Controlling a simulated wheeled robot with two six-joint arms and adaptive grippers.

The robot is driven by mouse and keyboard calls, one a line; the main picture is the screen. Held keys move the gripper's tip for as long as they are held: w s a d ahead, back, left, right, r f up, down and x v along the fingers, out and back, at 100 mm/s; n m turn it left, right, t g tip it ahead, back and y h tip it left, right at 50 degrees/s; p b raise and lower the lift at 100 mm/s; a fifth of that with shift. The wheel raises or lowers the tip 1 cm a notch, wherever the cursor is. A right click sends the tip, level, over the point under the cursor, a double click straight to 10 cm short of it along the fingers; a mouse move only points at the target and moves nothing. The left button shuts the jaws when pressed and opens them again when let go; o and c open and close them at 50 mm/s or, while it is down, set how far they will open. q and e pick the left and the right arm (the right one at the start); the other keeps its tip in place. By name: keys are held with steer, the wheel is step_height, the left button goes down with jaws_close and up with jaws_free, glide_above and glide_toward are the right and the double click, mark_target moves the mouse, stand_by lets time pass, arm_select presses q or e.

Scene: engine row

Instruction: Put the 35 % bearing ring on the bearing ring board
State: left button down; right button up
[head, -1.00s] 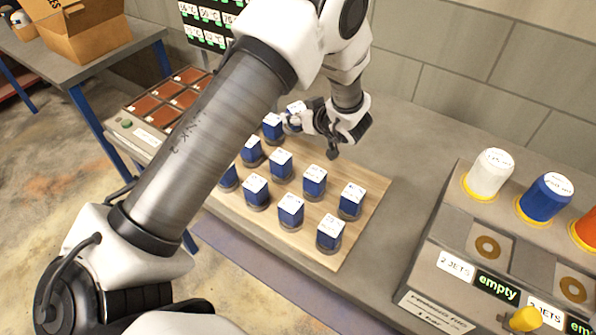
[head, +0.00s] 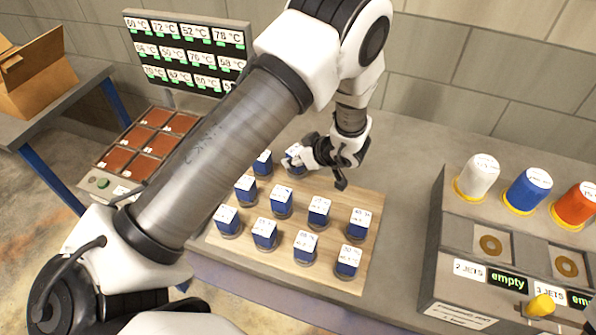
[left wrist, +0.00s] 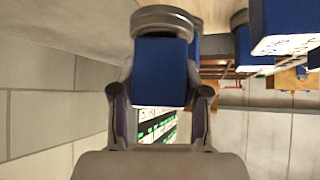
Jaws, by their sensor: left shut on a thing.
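My left gripper (head: 298,158) is shut on a blue block with a white labelled top (head: 293,151). In the left wrist view the blue block (left wrist: 162,70) sits between the two fingers, with a grey round base at its end. The gripper is at the back row of a wooden board (head: 338,228). Several similar blue blocks with grey bases and white labels stand upright on the board. The labels are too small to read, so I cannot tell which one says 35 %. I cannot tell whether the held block touches the board. My right gripper is not in view.
A grey fixture (head: 466,240) with white, blue and orange capped cylinders stands at the right. Left of the board are a panel of red-brown squares (head: 150,140) and a temperature display (head: 185,50). A cardboard box (head: 40,75) sits on a table at far left.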

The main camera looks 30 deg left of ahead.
mark_target(296, 169)
arm_select(q)
steer(key=f, duration=0.2)
steer(key=f+p, duration=0.1)
steer(key=f, duration=0.1)
steer(key=shift+s+a+f, duration=0.1)
steer(key=shift+a, duration=0.25)
steer(key=shift+d+f, duration=0.1)
steer(key=shift+f, duration=0.15)
steer(key=shift+d, duration=0.1)
steer(key=shift+f, duration=0.15)
steer(key=c, duration=0.6)
jaws_free()
